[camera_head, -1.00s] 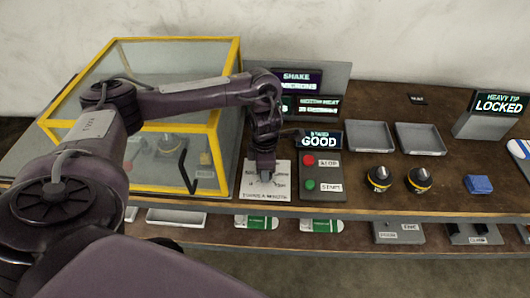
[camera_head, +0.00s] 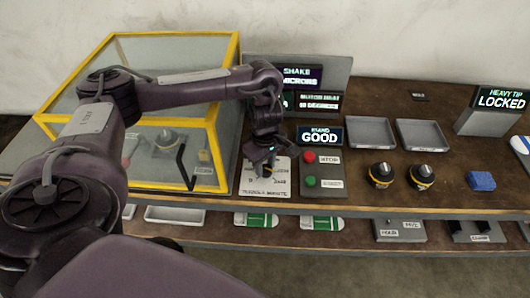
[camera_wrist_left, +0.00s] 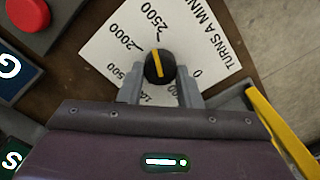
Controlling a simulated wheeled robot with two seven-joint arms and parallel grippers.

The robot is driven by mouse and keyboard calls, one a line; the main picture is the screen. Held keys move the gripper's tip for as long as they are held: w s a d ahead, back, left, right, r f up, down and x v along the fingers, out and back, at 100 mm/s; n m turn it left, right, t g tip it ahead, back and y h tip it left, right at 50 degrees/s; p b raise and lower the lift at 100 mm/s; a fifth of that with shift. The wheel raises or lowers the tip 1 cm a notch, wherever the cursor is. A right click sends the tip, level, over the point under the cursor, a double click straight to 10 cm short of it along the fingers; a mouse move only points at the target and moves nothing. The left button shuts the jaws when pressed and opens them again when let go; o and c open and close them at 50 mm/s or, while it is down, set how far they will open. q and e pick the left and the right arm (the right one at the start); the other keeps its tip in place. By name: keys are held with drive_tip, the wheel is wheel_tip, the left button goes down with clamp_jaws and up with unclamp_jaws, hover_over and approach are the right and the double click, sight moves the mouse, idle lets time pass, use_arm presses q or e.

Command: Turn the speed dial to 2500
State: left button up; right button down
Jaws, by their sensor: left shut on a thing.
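The speed dial (camera_wrist_left: 160,69) is a round black knob with a yellow line, on a white card (camera_wrist_left: 105,45) printed with 0, 2000, 2500 and "TURNS A MINUTE". The yellow line runs up and slightly left in the left wrist view, roughly toward the 2500 print. My left gripper (camera_wrist_left: 159,76) is shut on the dial, one grey finger on each side. Lower card numbers are partly hidden by the fingers. In the head view my left gripper (camera_head: 266,170) is over the card (camera_head: 262,190) and largely hides the dial. My right gripper is not in view.
A yellow-framed clear case (camera_head: 180,187) stands close left of the card. Right of it is a panel with red (camera_head: 310,157) and green (camera_head: 310,181) buttons. A "GOOD" display (camera_head: 320,136), two grey trays (camera_head: 370,131) and two black-yellow knobs (camera_head: 381,175) are nearby.

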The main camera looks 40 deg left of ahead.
sight(265, 167)
use_arm(q)
drive_tip(key=shift+w+r+m, duration=0.1)
drive_tip(key=shift+w+m, duration=0.05)
drive_tip(key=shift+m, duration=0.65)
drive_tip(key=o, duration=1)
wheel_tip(265, 167, up, 8)
drive_tip(key=p, duration=0.2)
drive_tip(key=shift+p, duration=0.35)
drive_tip(key=shift+f, duration=0.2)
